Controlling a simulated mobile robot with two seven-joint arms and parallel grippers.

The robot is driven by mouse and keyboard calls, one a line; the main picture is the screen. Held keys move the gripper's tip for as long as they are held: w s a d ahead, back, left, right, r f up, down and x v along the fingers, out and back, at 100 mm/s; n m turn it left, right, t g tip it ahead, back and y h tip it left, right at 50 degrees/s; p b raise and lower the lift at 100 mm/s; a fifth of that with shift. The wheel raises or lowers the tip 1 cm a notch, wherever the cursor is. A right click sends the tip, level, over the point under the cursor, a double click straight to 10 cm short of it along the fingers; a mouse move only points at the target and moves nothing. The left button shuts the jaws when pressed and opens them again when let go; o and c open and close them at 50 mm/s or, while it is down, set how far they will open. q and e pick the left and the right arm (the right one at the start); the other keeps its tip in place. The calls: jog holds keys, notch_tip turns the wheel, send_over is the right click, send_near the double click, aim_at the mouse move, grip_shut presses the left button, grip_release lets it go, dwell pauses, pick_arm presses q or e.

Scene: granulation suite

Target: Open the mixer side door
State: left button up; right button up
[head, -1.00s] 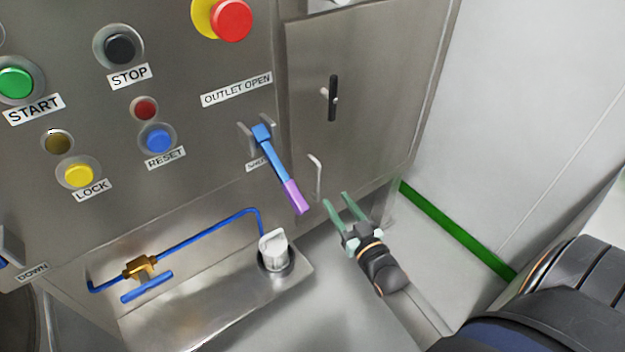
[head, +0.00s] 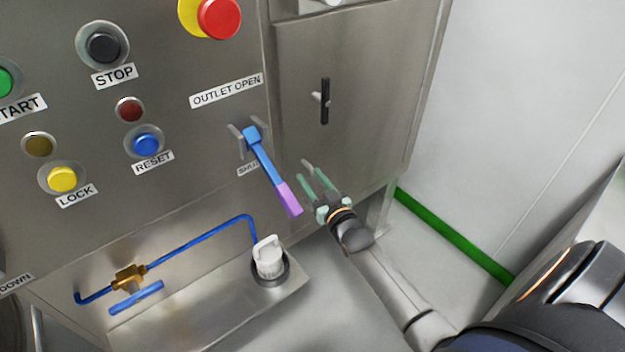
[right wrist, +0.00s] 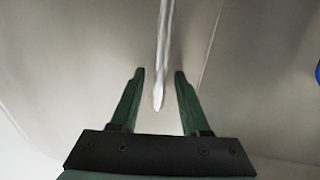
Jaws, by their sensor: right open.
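The mixer side door (head: 375,75) is a grey metal panel to the right of the control panel and looks shut. A black turn latch (head: 325,100) sits upright on it. Below the latch is a thin silver pull handle (head: 308,165), partly hidden by my right gripper (head: 311,175). My right gripper is open, with green fingers pointing at the handle. In the right wrist view the handle (right wrist: 163,55) runs down between the two open fingers (right wrist: 158,74), apart from both. My left gripper is out of view.
Left of the door hangs a blue outlet lever (head: 265,160) with a purple grip (head: 289,200), close to my right gripper. Below is a steel ledge (head: 190,325) with a white-capped fitting (head: 268,260) and a blue pipe (head: 200,240). Right of the cabinet is clear.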

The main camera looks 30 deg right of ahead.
grip_shut()
dwell(1.3)
